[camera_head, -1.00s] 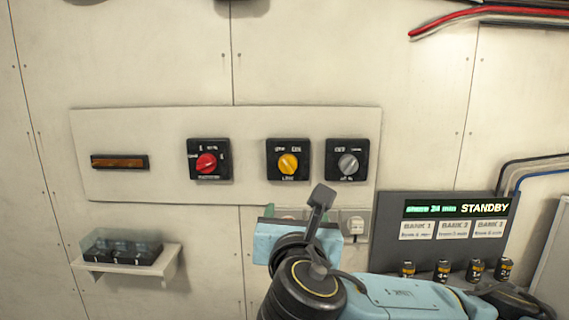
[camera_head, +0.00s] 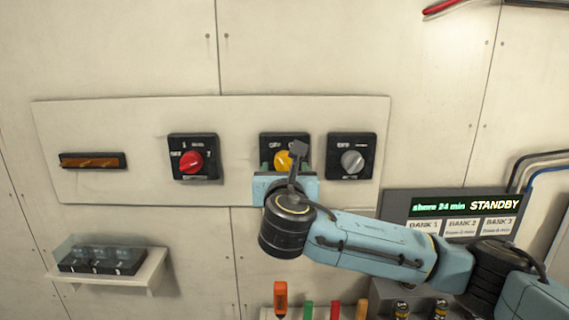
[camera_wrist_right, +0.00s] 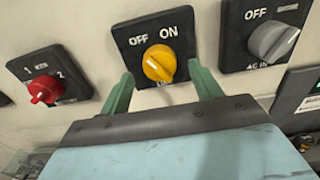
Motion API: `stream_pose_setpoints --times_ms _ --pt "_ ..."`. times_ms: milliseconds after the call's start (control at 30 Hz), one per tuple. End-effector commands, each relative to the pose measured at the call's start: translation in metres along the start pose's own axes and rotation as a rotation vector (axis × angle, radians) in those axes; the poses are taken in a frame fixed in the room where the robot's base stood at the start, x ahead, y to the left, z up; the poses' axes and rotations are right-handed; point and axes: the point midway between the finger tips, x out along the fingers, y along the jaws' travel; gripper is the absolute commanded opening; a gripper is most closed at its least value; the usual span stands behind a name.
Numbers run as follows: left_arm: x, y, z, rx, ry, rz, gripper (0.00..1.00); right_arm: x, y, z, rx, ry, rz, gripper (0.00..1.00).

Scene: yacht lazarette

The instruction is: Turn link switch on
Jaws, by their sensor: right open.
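The link switch is a yellow rotary knob (camera_head: 284,161) on a black square plate, the middle one of three on a white panel (camera_head: 100,190). In the right wrist view the yellow knob (camera_wrist_right: 159,63) sits below the words OFF and ON, its pointer end toward the lower right. My right gripper (camera_wrist_right: 164,86) is open, its two green fingers on either side of the knob's lower part; I cannot tell whether they touch it. In the head view my right gripper (camera_head: 287,170) hides part of the switch. My left gripper is not in view.
A red knob (camera_head: 191,161) is left of the yellow one and a grey knob (camera_head: 352,161) close to its right. A shelf (camera_head: 150,272) is lower left. A STANDBY display (camera_head: 465,206) is right, with coloured-handled tools (camera_head: 281,295) below.

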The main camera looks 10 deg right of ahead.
Motion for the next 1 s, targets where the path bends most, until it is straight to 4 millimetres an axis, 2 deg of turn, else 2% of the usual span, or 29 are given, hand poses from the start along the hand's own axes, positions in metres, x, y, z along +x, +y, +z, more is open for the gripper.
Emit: stream_pose_setpoints --times_ms 33,133,533,867,1000 --pt "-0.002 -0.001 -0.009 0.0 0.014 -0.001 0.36 0.006 0.001 0.001 -0.001 0.0 0.0 0.64" --pt "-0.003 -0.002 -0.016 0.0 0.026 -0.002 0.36 0.015 0.001 0.0 0.0 0.0 0.0 0.64" --pt "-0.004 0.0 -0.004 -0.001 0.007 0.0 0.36 0.022 0.001 0.0 0.001 0.0 0.002 0.64" --pt "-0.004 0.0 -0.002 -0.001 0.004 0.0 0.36 0.022 0.001 0.0 0.001 0.0 0.002 0.22" --pt "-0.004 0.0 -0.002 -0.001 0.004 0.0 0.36 0.022 0.001 0.0 0.004 0.0 0.002 0.19"
